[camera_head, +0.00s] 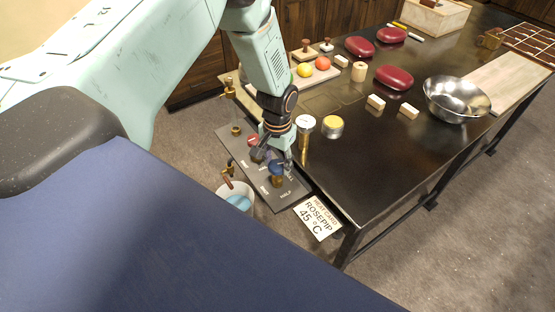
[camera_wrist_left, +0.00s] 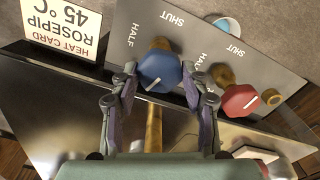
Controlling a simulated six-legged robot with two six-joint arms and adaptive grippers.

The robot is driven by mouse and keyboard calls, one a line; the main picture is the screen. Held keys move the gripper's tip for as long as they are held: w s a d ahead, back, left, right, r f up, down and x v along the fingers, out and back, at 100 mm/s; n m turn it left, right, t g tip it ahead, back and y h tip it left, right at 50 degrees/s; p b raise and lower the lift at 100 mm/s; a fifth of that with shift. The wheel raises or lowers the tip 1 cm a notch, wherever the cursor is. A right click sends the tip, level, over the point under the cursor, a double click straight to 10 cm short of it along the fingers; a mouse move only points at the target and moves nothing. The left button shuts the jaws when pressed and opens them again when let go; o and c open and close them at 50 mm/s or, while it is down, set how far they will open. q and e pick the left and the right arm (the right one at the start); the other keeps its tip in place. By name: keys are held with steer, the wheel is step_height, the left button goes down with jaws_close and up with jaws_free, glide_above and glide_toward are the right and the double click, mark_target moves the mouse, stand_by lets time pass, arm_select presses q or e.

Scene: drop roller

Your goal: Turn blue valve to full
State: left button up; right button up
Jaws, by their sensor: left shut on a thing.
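The blue valve (camera_wrist_left: 160,71) is a round blue knob with a white pointer line, mounted on a grey panel (camera_wrist_left: 200,20) marked SHUT and HALF. In the head view the blue valve (camera_head: 276,169) is partly covered by my left gripper (camera_head: 272,158). In the wrist view the fingers of my left gripper (camera_wrist_left: 163,95) stand on either side of the blue knob, shut on it. The white line slants between the fingers. A red valve (camera_wrist_left: 240,101) sits beside it on the same panel. My right gripper is not in view.
A white bucket (camera_head: 235,196) stands below the panel. A heat card (camera_head: 318,217) reads ROSEPIP 45 °C. The dark table (camera_head: 350,150) holds a metal bowl (camera_head: 456,98), red cushions (camera_head: 394,77), wooden blocks and a yellow-topped jar (camera_head: 333,126) close to my left arm.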

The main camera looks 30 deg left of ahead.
mark_target(277, 165)
arm_select(q)
steer(key=shift+s+n, duration=0.1)
steer(key=shift+n, duration=1.8)
steer(key=o, duration=1.2)
steer(key=shift+c, duration=0.2)
step_height(277, 165, up, 12)
